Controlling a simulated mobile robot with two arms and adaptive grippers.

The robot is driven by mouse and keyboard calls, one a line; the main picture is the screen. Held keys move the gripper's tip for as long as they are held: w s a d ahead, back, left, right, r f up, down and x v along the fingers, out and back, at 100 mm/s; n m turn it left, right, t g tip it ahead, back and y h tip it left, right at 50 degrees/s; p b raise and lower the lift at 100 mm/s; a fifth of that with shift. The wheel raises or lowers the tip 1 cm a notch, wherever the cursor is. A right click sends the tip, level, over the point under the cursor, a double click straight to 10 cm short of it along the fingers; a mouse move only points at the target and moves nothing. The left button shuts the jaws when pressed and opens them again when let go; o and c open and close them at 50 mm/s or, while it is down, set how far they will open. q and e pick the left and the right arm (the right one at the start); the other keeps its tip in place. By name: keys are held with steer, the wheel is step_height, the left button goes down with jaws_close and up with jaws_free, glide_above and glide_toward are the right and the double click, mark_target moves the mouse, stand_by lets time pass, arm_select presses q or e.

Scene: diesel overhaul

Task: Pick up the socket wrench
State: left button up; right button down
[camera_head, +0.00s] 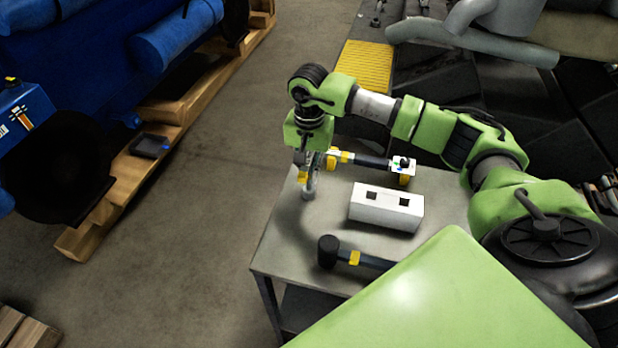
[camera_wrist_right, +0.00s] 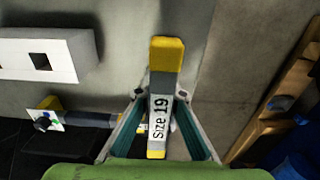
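The socket wrench shows in the right wrist view as a bar with yellow ends and a white "Size 19" label (camera_wrist_right: 160,112). My right gripper (camera_wrist_right: 162,94) has its two fingers drawn in on either side of this bar, against it. In the head view my right gripper (camera_head: 308,182) points down over the left part of the grey table (camera_head: 290,240), with a yellow part of the tool at its fingers. Most of the wrench is hidden there, and I cannot tell whether it touches the table. My left gripper is not in view.
A second tool with a dark handle (camera_head: 372,161) and yellow bands lies behind the gripper. A white block (camera_head: 385,207) with two square holes stands to the right. A black mallet (camera_head: 328,251) lies nearer. Open floor (camera_head: 200,215) is left of the table.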

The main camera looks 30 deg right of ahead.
steer(key=shift+w, duration=0.1)
stand_by(0.3)
steer(key=shift+r+b, duration=0.6)
steer(key=s+a+r+b, duration=0.5)
steer(key=s+a+r, duration=0.1)
steer(key=s+r, duration=0.6)
steer(key=shift+s, duration=0.4)
steer(key=shift+f, duration=0.15)
